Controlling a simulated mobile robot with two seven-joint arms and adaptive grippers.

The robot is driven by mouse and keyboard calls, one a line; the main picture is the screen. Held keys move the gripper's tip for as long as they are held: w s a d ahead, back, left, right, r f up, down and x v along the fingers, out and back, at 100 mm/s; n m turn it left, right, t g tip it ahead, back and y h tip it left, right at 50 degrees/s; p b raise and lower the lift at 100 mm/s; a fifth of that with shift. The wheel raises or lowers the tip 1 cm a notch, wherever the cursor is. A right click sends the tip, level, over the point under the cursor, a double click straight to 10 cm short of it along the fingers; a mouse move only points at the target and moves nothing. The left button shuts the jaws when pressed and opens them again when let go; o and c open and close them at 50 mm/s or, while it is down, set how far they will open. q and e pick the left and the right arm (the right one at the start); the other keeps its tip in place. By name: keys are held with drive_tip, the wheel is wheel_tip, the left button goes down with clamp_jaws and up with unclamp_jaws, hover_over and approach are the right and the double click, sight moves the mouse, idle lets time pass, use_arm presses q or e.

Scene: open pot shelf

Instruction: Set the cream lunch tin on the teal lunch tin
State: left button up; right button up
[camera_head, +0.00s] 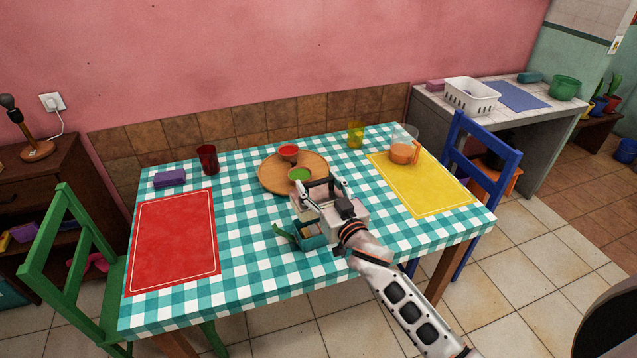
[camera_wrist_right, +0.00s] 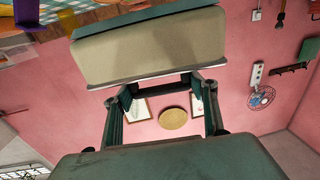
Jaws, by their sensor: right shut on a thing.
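My right gripper (camera_head: 322,190) is over the front middle of the table, its arm coming in from the lower right. It is shut on the cream lunch tin, whose pale face (camera_wrist_right: 150,58) fills the upper middle of the right wrist view. In the head view the gripper hides most of that tin. The teal lunch tin (camera_head: 313,243) shows near the front edge of the table, just below the gripper and partly covered by it. A teal band borders the cream face in the wrist view; I cannot tell what it belongs to. My left gripper is not in view.
A red mat (camera_head: 172,240) lies left, a yellow mat (camera_head: 430,190) right. A blue chair (camera_head: 470,165) and a green chair (camera_head: 70,250) flank the table.

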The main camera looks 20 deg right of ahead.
sight(319, 198)
drive_tip(key=shift+f+b, duration=0.3)
drive_tip(key=shift+f, duration=0.3)
wheel_tip(319, 198, down, 4)
drive_tip(key=b, duration=0.3)
drive_tip(key=shift+r, duration=0.25)
drive_tip(key=shift+f+b, duration=0.3)
drive_tip(key=shift+f, duration=0.05)
use_arm(q)
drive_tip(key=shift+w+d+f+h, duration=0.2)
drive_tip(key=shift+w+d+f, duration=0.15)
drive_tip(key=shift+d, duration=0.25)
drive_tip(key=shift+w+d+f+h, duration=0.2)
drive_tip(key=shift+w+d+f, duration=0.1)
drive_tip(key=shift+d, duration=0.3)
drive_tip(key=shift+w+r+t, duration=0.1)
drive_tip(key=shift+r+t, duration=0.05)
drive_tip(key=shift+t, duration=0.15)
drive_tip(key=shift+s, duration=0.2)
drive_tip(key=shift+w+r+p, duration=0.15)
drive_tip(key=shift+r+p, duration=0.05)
drive_tip(key=shift+p, duration=0.1)
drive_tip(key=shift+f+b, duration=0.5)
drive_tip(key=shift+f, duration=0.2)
use_arm(e)
drive_tip(key=shift+f, duration=0.65)
